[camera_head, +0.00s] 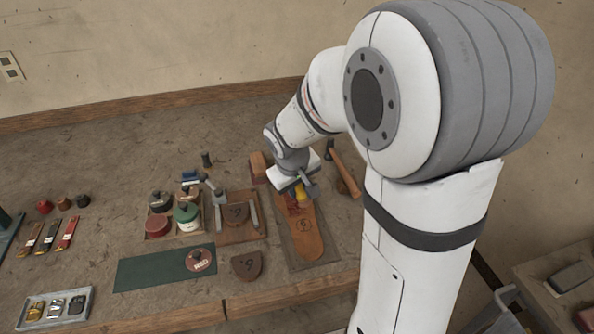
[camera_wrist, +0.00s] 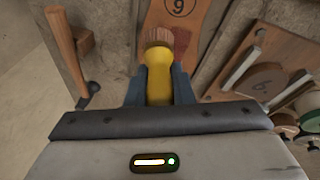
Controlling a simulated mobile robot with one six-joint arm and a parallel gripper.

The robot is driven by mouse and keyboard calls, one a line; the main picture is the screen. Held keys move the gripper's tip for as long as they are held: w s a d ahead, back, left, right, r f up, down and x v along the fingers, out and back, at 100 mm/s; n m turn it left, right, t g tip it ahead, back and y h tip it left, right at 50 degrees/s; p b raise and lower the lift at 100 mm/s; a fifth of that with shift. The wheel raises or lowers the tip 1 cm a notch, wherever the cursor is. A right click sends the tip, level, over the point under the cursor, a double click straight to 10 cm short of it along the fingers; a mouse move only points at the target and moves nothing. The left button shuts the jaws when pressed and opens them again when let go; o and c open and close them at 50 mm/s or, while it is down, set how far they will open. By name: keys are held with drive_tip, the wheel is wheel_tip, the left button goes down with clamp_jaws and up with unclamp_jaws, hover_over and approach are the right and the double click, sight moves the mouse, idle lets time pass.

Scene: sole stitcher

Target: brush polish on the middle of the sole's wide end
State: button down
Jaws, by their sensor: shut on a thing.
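The orange-brown sole (camera_head: 306,243) lies on a board on the bench, marked with a circled 9. In the wrist view part of the sole (camera_wrist: 196,20) shows at the top, with the circled 9. My gripper (camera_head: 300,190) is over its far part and is shut on a brush with a yellow handle (camera_wrist: 158,82). The brush's brown bristles (camera_wrist: 158,37) point toward the sole; I cannot tell whether they touch it. A reddish area shows on the sole beside the brush in the head view. My gripper (camera_wrist: 158,73) hides some of the far part.
A hammer (camera_head: 345,172) lies right of the sole. A metal tray (camera_head: 35,312) stands front left.

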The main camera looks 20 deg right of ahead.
drive_tip(key=shift+r+p, duration=1)
drive_tip(key=shift+r, duration=0.7)
drive_tip(key=shift+f, duration=0.1)
drive_tip(key=shift+f+b, duration=0.45)
drive_tip(key=shift+b, duration=0.2)
drive_tip(key=shift+r, duration=0.1)
